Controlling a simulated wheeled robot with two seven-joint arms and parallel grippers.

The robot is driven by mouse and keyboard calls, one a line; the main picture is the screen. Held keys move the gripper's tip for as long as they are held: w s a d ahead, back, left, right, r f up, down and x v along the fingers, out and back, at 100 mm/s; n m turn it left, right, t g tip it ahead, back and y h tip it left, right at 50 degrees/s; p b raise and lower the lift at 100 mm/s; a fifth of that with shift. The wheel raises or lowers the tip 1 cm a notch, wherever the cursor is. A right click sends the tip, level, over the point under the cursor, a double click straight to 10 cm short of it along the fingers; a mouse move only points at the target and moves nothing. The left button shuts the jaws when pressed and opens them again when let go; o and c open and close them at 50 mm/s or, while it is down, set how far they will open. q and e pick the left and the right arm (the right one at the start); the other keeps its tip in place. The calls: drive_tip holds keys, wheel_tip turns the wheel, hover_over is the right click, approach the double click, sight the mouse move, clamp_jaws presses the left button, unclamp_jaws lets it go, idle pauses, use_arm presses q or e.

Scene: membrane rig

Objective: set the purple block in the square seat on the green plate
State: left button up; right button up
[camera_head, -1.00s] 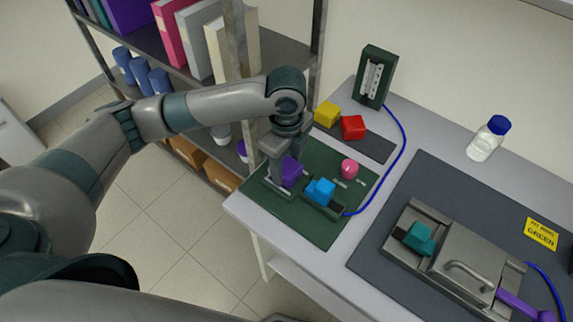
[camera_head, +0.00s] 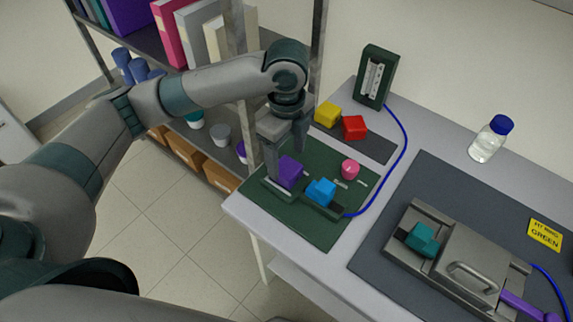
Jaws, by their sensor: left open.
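The purple block (camera_head: 290,171) sits on the left part of the green plate (camera_head: 318,229), beside a blue block (camera_head: 321,191). A pale edge shows at the purple block's lower left. The square seat is not clearly visible, and I cannot tell whether the block is fully down in it. My left gripper (camera_head: 285,156) is open just above and around the back of the purple block, with its fingers apart. The right gripper is not in view.
A pink knob (camera_head: 350,169) stands on the plate. Yellow (camera_head: 327,114) and red (camera_head: 354,127) blocks lie on a dark mat behind. A blue cable runs from the plate to a gauge (camera_head: 374,77). A metal rig (camera_head: 455,255) with a teal block is at right.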

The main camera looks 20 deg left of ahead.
sight(287, 166)
use_arm(q)
wheel_tip(287, 166, up, 7)
drive_tip(key=b, duration=0.1)
drive_tip(key=shift+r, duration=0.15)
